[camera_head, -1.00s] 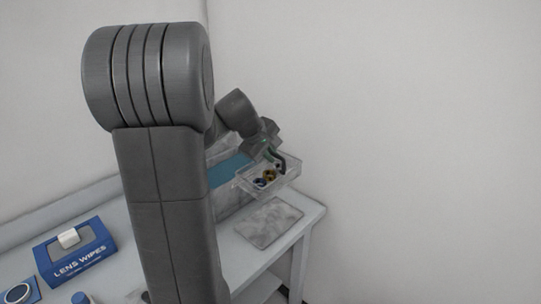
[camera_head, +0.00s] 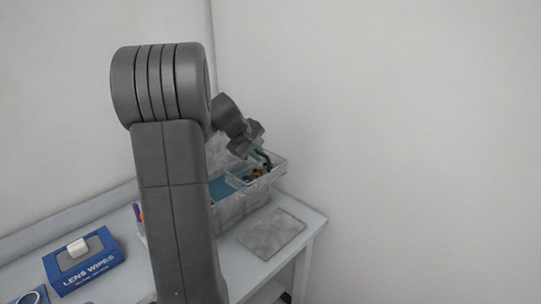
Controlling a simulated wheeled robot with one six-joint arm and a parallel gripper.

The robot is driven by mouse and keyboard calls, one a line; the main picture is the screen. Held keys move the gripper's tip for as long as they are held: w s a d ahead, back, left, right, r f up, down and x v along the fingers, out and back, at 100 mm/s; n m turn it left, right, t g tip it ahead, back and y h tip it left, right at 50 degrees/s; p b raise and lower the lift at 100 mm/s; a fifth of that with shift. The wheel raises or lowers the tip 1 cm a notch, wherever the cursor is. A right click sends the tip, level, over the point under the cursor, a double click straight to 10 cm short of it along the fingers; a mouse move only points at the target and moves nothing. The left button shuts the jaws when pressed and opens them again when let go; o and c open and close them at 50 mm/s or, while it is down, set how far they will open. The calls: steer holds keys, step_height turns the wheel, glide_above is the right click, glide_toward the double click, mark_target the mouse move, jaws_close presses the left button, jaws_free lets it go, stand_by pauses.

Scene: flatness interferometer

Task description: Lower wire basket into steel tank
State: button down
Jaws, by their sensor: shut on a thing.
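The wire basket (camera_head: 240,183) is a small clear-grey open box with a few coloured round parts inside. My gripper (camera_head: 266,163) is shut on the basket and holds it at the right part of the steel tank's opening. The steel tank (camera_head: 240,210) is a grey mottled box on the bench with blue liquid (camera_head: 219,187) showing inside. The basket overlaps the tank's rim in this view, so I cannot tell how deep it sits. My arm hides the left part of the tank.
A flat grey mottled plate (camera_head: 272,234) lies on the bench (camera_head: 303,222) right of the tank, near the bench's right edge. A blue lens wipes box (camera_head: 85,262) stands at the left. Pen-like coloured items (camera_head: 138,213) stand behind my arm.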

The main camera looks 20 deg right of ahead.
steer(key=w+a+f+p, duration=0.25)
steer(key=w+a, duration=0.35)
steer(key=w, duration=0.4)
step_height(320, 180, down, 13)
steer(key=b, duration=0.9)
steer(key=shift+w+r+b, duration=0.15)
steer(key=shift+r+b, duration=0.05)
steer(key=shift+b, duration=0.1)
steer(key=shift+f+b, duration=0.5)
steer(key=shift+f, duration=0.1)
steer(key=c, duration=1.4)
jaws_free()
steer(key=shift+r, duration=0.15)
step_height(320, 180, up, 12)
steer(key=p, duration=0.8)
steer(key=shift+f, duration=0.2)
